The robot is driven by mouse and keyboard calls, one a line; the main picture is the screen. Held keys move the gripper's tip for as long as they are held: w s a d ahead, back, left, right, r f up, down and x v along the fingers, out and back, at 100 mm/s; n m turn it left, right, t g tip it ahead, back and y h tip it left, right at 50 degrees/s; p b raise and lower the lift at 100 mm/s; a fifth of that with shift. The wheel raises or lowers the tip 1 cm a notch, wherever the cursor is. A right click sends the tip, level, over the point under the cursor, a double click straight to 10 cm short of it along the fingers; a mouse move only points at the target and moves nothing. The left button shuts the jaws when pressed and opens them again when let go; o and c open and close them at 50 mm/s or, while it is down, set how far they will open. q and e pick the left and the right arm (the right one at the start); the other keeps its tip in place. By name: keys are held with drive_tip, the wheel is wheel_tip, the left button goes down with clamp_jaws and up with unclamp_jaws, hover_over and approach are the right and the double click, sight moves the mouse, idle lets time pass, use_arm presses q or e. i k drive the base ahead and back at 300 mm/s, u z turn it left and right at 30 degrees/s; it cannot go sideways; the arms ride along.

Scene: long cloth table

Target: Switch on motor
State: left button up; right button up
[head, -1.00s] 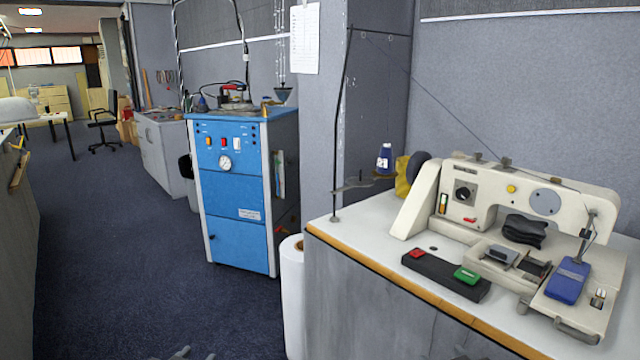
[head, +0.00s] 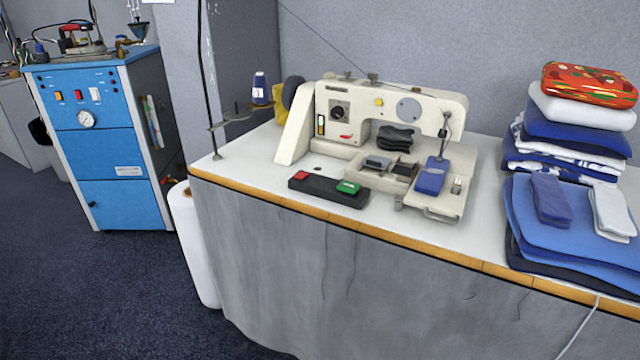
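A cream sewing machine (head: 357,111) stands on the long table in the middle of the head view. In front of it lies a black switch box (head: 327,190) with a red button (head: 300,176) at its left end and a green button (head: 348,187) at its right end. Whether either button is pressed in cannot be told. A round dark dial (head: 339,110) and a yellow knob (head: 379,101) are on the machine's front. Neither of my grippers shows in the head view.
The table (head: 240,168) has an orange-brown front edge and a grey cloth hanging below. Folded textiles (head: 580,130) are stacked at its right. A blue cabinet (head: 100,155) and a white roll (head: 193,240) stand left of the table. Dark floor (head: 90,290) is clear at lower left.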

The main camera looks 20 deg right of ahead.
sight(301, 175)
drive_tip(key=u, duration=0.3)
drive_tip(key=i, duration=1.15)
drive_tip(key=z, duration=0.3)
